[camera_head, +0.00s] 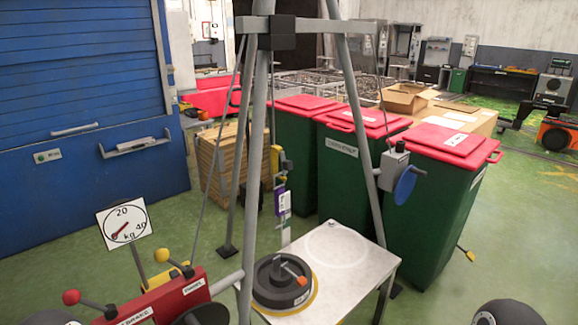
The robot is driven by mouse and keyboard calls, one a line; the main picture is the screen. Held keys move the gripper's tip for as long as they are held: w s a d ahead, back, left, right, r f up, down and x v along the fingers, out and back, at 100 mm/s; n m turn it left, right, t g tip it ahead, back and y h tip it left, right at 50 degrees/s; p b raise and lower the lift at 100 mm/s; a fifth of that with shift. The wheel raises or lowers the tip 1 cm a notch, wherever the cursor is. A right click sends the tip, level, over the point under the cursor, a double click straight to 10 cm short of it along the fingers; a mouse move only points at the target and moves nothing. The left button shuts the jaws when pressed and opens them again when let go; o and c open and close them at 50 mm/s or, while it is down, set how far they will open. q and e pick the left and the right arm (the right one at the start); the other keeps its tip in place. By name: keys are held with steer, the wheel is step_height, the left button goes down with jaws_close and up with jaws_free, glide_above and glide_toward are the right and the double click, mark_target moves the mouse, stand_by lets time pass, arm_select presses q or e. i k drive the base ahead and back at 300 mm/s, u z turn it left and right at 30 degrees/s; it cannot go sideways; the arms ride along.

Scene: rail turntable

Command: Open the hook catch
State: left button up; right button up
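A yellow and grey hook block (277,160) hangs inside the grey tripod frame, with a purple and white tagged piece (283,202) below it. The catch itself is too small to make out, so I cannot tell if it is open or shut. Below hangs a pale strip, over a round black weight (281,283) with an orange-red lever on top. The weight sits in a yellow ring on a white table (345,280). Neither gripper is in view; only dark rounded shapes, perhaps parts of my arms, show at the bottom left and bottom right edges.
A red panel (165,303) with red and yellow knobbed levers and a dial sign (123,222) stand at the front left. The frame's legs (257,150) surround the hook. Green bins with red lids (440,190) stand behind the table. A blue wheel (405,186) sits on the right leg.

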mark_target(287, 165)
steer(key=u, duration=0.05)
steer(key=k, duration=0.45)
steer(key=z, duration=0.45)
steer(key=i, duration=1.6)
steer(key=u, duration=0.25)
